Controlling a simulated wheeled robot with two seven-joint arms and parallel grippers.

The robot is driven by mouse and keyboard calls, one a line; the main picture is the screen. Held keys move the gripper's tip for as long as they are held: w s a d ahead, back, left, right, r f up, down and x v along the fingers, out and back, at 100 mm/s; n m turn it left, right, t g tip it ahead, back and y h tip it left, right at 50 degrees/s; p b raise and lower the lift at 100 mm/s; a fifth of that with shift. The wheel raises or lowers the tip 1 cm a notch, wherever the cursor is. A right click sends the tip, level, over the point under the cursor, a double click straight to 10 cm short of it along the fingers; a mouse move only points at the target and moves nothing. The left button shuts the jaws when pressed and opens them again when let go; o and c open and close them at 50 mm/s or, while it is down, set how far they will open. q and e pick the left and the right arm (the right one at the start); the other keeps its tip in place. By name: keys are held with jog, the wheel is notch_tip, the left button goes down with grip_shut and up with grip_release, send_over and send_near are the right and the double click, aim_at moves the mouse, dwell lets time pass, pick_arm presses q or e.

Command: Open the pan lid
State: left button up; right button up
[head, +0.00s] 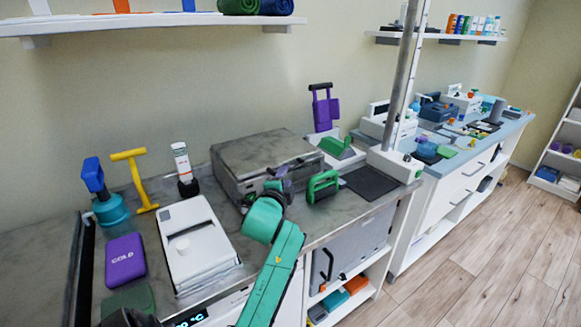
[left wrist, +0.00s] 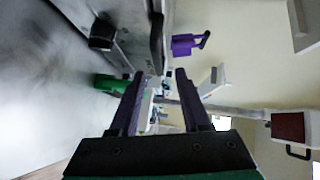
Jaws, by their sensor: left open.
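The metal pan (head: 232,185) is a grey box on the counter, and its flat lid (head: 265,150) lies shut on top. My left gripper (head: 279,185) is in front of the pan's front face and hides part of it. In the left wrist view the left gripper (left wrist: 158,75) is open, with nothing between its dark fingers. A dark bar-like handle (left wrist: 157,42) shows just beyond the fingertips, apart from them as far as I can tell. I cannot see my right gripper.
A white box with a knob (head: 195,240) stands left of the pan. A green handled tool (head: 322,187) is close to the gripper's right. A shelf (head: 150,22) hangs above the counter.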

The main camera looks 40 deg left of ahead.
aim_at(291, 170)
pick_arm(q)
jog(key=x, duration=0.3)
jog(key=shift+w+a+f, duration=0.1)
jog(key=shift+w+f, duration=0.1)
jog(key=x, duration=0.3)
jog(key=shift+w, duration=0.15)
jog(key=shift+c, duration=0.4)
grip_shut()
pick_arm(e)
jog(key=w, duration=0.1)
jog(key=w+a, duration=0.1)
jog(key=w, duration=0.1)
jog(key=shift+w+a+r, duration=0.1)
jog(key=shift+a+r, duration=0.15)
pick_arm(q)
jog(key=shift+f, duration=0.1)
pick_arm(e)
jog(key=shift+w+d, duration=0.15)
jog(key=shift+w, duration=0.05)
